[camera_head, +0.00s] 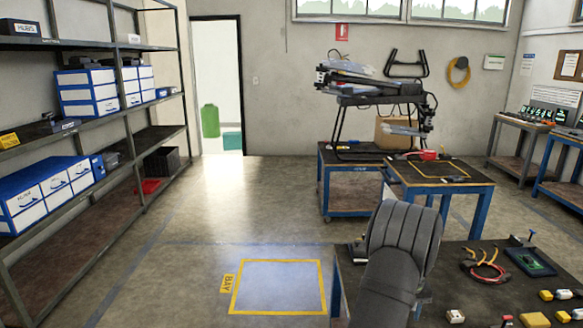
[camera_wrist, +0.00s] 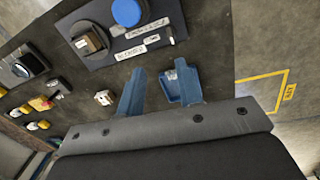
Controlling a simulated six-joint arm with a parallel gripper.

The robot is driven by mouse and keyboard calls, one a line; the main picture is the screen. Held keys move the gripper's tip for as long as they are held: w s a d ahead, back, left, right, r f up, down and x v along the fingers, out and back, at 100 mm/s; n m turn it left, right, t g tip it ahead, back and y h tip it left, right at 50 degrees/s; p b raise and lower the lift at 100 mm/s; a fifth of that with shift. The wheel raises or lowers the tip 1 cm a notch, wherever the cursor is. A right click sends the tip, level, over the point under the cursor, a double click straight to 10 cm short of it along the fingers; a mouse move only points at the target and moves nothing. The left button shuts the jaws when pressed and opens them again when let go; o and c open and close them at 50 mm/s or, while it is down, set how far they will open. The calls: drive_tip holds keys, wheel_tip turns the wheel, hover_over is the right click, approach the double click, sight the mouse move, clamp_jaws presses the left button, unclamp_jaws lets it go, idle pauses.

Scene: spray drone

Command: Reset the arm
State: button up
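My gripper (camera_wrist: 156,88) shows in the wrist view as two blue fingers with a clear gap between them. In the head view my arm, in dark grey covering, rises in front of the bench (camera_head: 460,268); the gripper itself is hidden or cannot be made out there.
In the wrist view a blue round cap (camera_wrist: 126,12) and a white connector (camera_wrist: 104,97) are near the fingers. Small connectors and a green board (camera_head: 530,262) crowd the bench. A drone (camera_head: 375,85) stands on a cart behind. Yellow-marked floor (camera_head: 278,287) is clear.

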drive_tip(key=shift+d+f+m, duration=0.15)
drive_tip(key=shift+f+m, duration=0.7)
drive_tip(key=shift+m, duration=0.25)
drive_tip(key=shift+o, duration=0.2)
drive_tip(key=o, duration=1.4)
drive_tip(key=shift+s+r, duration=0.1)
drive_tip(key=shift+s, duration=0.05)
drive_tip(key=shift+o, duration=0.2)
drive_tip(key=s+d+r+m, duration=0.4)
drive_tip(key=r+m, duration=0.4)
drive_tip(key=m, duration=0.5)
drive_tip(key=shift+s+d+r+y, duration=0.15)
drive_tip(key=shift+s+d+y, duration=0.2)
drive_tip(key=shift+s, duration=0.5)
wheel_tip(320, 180, down, 9)
drive_tip(key=m, duration=0.1)
drive_tip(key=shift+s+m, duration=0.3)
